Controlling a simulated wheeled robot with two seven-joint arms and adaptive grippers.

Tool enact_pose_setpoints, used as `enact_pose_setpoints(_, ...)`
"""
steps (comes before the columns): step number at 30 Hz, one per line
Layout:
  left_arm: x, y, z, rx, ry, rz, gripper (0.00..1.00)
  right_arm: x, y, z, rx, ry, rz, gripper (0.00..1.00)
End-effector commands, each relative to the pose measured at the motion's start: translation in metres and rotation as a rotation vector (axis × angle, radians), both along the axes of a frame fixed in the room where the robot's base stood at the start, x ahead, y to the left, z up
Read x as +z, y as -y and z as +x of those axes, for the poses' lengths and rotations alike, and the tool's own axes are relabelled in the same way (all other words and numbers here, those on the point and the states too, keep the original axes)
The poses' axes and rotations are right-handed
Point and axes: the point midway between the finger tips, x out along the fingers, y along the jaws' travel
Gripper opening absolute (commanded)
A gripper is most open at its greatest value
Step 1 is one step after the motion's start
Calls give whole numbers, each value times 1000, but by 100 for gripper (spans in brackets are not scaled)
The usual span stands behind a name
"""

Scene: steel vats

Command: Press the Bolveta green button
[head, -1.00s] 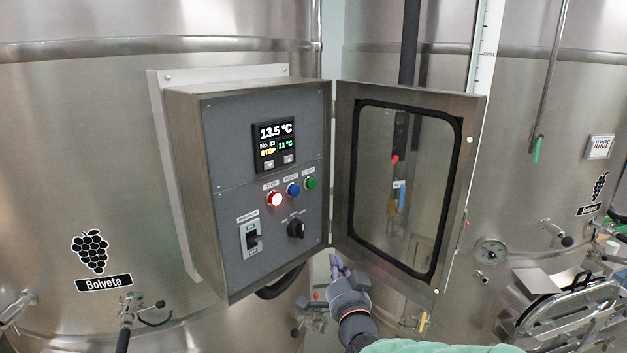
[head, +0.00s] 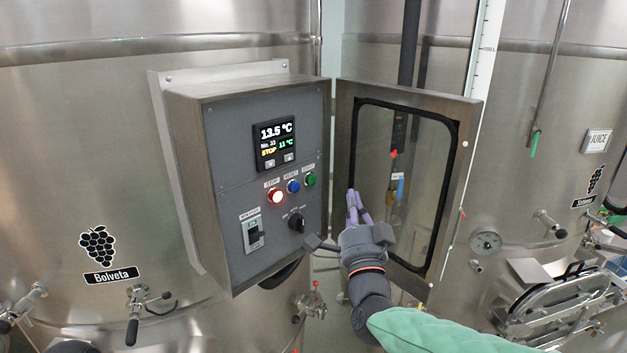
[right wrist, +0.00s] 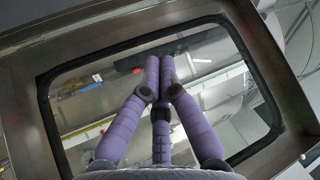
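The green button (head: 310,179) is on the grey face of the control box (head: 225,195), at the right end of a row with a lit red button (head: 276,196) and a blue button (head: 293,186). The box is on the vat labelled Bolveta (head: 112,275). My right gripper (head: 355,205) has purple fingers drawn together and empty. In the head view it is below and right of the green button, in front of the open door, and appears apart from the button. In the right wrist view, its fingertips (right wrist: 166,62) meet before the door's window. My left gripper is not visible.
The box's glazed door (head: 462,180) stands open to the right, beside my right gripper. A display (head: 275,143) reads 13.5 °C and STOP. A black rotary knob (head: 296,222) and a breaker switch (head: 252,233) are below the buttons. Another steel vat is at right.

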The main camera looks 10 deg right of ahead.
Motion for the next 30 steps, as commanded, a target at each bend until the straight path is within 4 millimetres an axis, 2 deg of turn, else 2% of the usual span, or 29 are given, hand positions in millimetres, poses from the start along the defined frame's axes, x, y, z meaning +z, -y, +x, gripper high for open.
enact_pose_setpoints(14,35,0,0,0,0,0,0,2,-32,46,3,-4,-1,0)
enact_pose_setpoints(21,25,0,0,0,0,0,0,-1,-43,64,1,0,1,0)
enact_pose_setpoints(30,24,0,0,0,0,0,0,0,-47,69,0,0,0,0)
